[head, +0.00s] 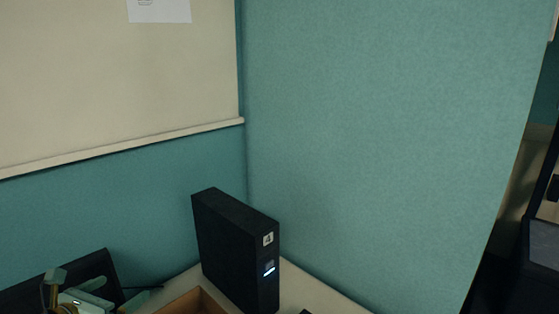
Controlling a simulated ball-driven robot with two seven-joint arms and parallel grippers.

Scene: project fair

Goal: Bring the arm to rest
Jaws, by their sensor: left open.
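My left gripper (88,294) shows at the bottom left corner of the head view, cut off by the lower edge. Pale green and brass-coloured parts of it are visible, with its jaws open. I see nothing held between them. It is in front of a dark panel and left of the black tower unit, apart from the tower. The rest of my left arm is out of the picture. My right gripper is not in view.
A black tower unit (234,249) with a "4" label and a lit display stands on a pale tabletop (318,293). A brown box (196,301) is in front of it. A dark panel (101,269) stands at left. Teal partitions (390,130) close off the back and right.

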